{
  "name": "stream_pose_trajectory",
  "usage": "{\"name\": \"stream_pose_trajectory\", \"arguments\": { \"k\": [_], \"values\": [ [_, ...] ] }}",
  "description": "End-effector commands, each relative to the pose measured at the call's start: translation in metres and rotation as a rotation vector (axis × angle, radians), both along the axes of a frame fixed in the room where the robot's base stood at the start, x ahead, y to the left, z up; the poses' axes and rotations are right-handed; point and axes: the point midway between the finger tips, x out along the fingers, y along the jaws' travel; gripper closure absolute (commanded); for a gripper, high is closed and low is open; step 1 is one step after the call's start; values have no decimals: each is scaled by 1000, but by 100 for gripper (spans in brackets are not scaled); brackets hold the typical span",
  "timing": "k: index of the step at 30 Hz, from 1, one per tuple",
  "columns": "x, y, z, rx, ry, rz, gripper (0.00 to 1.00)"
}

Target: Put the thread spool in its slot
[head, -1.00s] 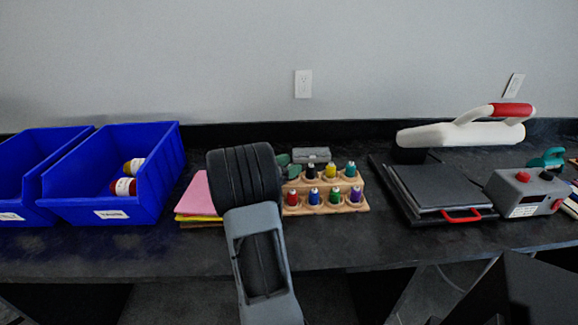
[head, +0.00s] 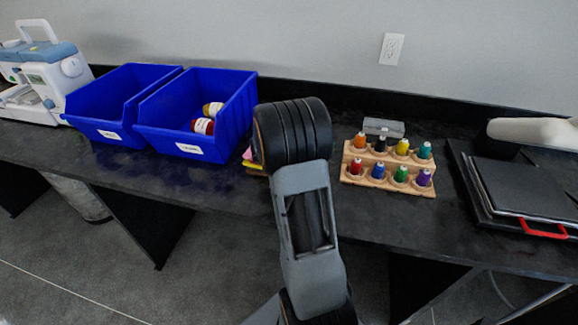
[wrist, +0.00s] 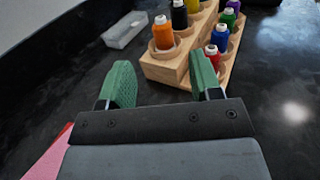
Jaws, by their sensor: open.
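A wooden stepped rack (head: 388,179) holds two rows of thread spools. The orange spool (head: 361,140) stands upright at the left end of the back row, beside the black, yellow and teal ones. In the wrist view, the orange spool (wrist: 163,34) sits in a round rack slot, with its base hidden by the slot's rim. Red, blue, green and purple spools fill the front row. My gripper (wrist: 163,78) has its green fingers spread with nothing between them. It is just off the rack's left end, apart from the orange spool. In the head view my arm hides it.
Two blue bins (head: 224,127) stand left of my arm; the right one holds red and yellow items. A grey box (head: 384,127) lies behind the rack. A black press (head: 520,190) with a red handle is to the right. Pink sheets (wrist: 47,158) lie near my gripper.

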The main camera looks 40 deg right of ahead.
Motion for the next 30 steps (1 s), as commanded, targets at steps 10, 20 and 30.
{"name": "stream_pose_trajectory", "arguments": {
  "k": [10, 20, 30],
  "values": [
    [-25, 67, -7, 221, -417, -75, 42],
    [-49, 240, -36, 749, -1285, -452, 42],
    [-54, 320, -29, 999, -1603, -778, 42]
  ]
}}
